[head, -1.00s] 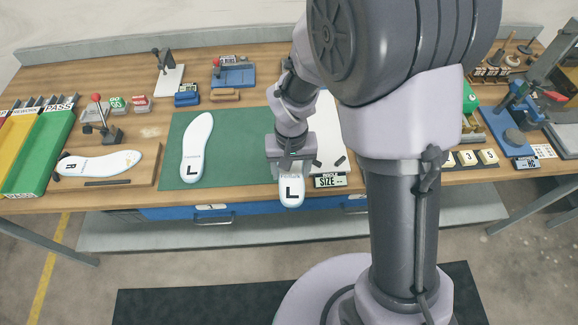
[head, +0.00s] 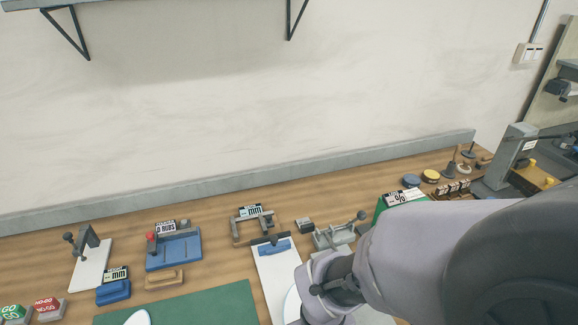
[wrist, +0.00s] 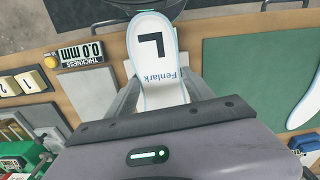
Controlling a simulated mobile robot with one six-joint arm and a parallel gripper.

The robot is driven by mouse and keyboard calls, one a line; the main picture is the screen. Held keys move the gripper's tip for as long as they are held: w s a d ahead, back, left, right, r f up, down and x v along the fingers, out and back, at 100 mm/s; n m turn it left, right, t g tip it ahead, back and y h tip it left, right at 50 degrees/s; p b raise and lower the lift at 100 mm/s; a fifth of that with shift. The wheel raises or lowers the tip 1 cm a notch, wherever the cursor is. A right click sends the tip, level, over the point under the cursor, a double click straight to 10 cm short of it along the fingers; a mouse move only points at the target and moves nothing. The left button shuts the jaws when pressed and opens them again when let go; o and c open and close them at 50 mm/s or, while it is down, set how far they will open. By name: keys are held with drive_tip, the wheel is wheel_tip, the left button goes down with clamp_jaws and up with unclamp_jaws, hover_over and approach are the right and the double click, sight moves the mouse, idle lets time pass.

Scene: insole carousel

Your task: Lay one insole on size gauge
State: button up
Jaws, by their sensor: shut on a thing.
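The held insole, white with a pale blue rim, a black L and the word Fenlark, fills the middle of the wrist view (wrist: 155,45). My gripper (wrist: 160,85) is shut on it, one finger at each side. My gripper is hidden in the head view.
The green mat (wrist: 255,60) carries another insole (wrist: 304,108). A thickness display (wrist: 85,55) and number blocks (wrist: 22,83) stand at the left in the wrist view. A blue fixture (head: 173,248) and a grey-framed gauge (head: 252,225) stand at the back of the bench.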

sight(298, 308)
drive_tip(key=w+a, duration=0.1)
drive_tip(key=w, duration=0.2)
drive_tip(key=w+a+f, duration=0.1)
drive_tip(key=w, duration=0.3)
drive_tip(key=w+a, duration=0.1)
drive_tip(key=w, duration=0.2)
drive_tip(key=shift+w+f, duration=0.15)
drive_tip(key=shift+w, duration=0.05)
wheel_tip(298, 308, down, 4)
drive_tip(key=shift+r+b, duration=0.2)
drive_tip(key=shift+b, duration=0.65)
drive_tip(key=shift+r, duration=0.1)
drive_tip(key=shift+f, duration=0.2)
drive_tip(key=o, duration=1.3)
drive_tip(key=shift+o, duration=0.2)
